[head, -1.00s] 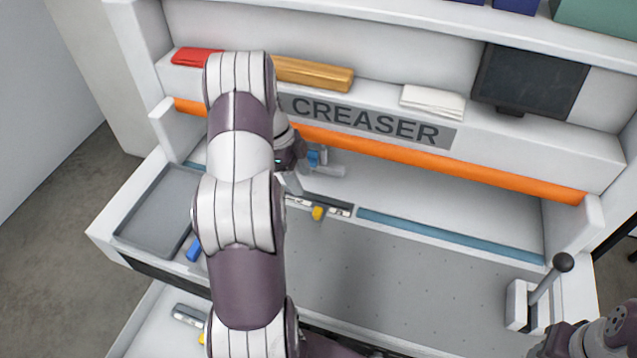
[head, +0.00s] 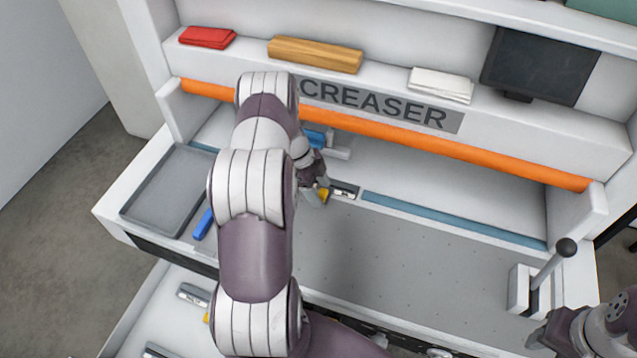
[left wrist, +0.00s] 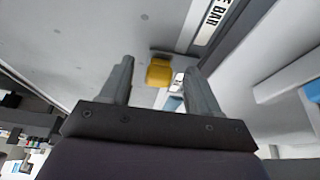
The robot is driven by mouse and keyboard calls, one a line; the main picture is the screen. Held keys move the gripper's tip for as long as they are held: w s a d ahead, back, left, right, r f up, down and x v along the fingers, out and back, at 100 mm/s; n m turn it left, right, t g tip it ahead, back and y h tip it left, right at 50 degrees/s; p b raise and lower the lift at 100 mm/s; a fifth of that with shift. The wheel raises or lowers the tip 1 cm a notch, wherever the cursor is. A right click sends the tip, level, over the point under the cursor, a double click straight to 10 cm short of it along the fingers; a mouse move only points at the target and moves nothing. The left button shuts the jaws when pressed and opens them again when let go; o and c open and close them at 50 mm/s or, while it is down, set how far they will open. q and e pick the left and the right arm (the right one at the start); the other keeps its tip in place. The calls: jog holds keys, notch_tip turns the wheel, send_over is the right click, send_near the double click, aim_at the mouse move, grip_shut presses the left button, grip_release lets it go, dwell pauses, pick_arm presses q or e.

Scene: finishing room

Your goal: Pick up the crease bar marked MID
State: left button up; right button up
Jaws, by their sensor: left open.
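A crease bar (head: 345,190) with a yellow knob (head: 323,193) lies in the slot at the back of the grey bed. In the left wrist view, its white label (left wrist: 212,20) shows "E BAR"; I cannot read MID on it. My left gripper (head: 317,197) is open, with its fingers down at the yellow knob. The wrist view shows the knob (left wrist: 159,72) between the open fingertips (left wrist: 157,66), not clamped. My left arm hides part of the slot. A second bar (head: 194,294) lies on the lower shelf, its label unreadable. My right gripper (head: 548,333) is partly in view at lower right.
An orange bar (head: 420,143) runs above the bed under the creaser sign. A grey tray (head: 165,190) and a blue object (head: 203,224) are at left. A lever (head: 550,265) stands at right. The bed's middle (head: 410,260) is clear.

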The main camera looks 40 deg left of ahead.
pick_arm(q)
jog(key=c, duration=0.9)
grip_shut()
